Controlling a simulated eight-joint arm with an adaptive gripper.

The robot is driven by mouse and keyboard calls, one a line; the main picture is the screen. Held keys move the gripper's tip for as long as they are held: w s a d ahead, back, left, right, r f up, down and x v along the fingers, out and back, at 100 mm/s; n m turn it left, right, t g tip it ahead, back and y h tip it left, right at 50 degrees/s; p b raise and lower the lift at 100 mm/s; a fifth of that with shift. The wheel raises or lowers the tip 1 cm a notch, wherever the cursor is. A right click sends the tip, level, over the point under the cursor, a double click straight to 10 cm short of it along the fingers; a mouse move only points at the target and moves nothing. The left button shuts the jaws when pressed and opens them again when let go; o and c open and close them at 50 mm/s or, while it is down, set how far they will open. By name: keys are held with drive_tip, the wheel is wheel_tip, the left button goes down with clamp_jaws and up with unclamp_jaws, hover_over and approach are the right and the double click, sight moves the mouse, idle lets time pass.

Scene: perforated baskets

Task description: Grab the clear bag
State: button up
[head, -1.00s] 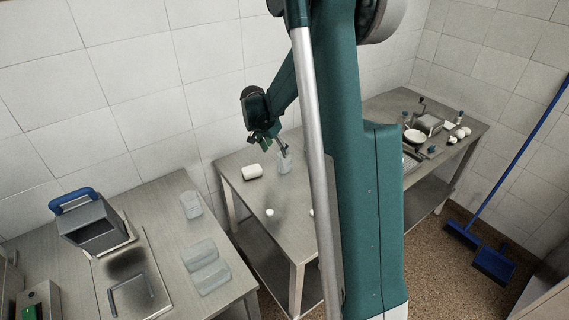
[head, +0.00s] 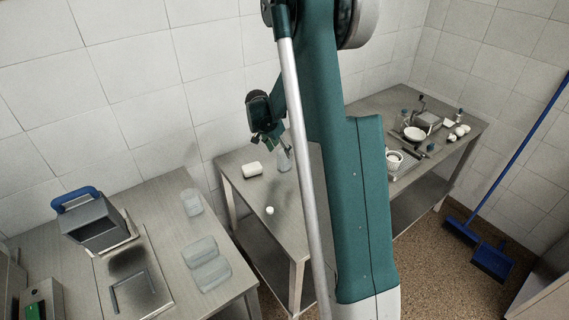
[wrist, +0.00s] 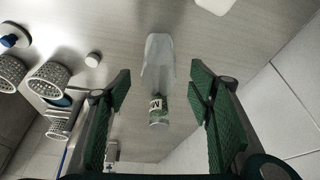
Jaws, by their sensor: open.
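A clear bag (wrist: 158,62) stands on the middle table, and a small labelled jar (wrist: 158,108) shows right by it in the wrist view. I cannot tell whether the two touch. In the head view the clear bag (head: 284,160) is partly covered by my gripper (head: 268,140), which hangs just above and to its left. In the wrist view my gripper (wrist: 160,90) is open, its two green fingers wide apart, with the bag and jar showing between them. Nothing is held.
A white block (head: 252,169) and a small white ball (head: 270,210) are on the same table. Perforated baskets (wrist: 48,76) show at left in the wrist view. Clear containers (head: 205,252) stand on the left table. A tiled wall (head: 210,70) rises behind.

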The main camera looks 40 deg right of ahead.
drive_tip(key=shift+d+f, duration=0.25)
drive_tip(key=shift+f, duration=0.4)
drive_tip(key=shift+f, duration=0.15)
drive_tip(key=shift+x, duration=2.5)
drive_tip(key=c, duration=0.8)
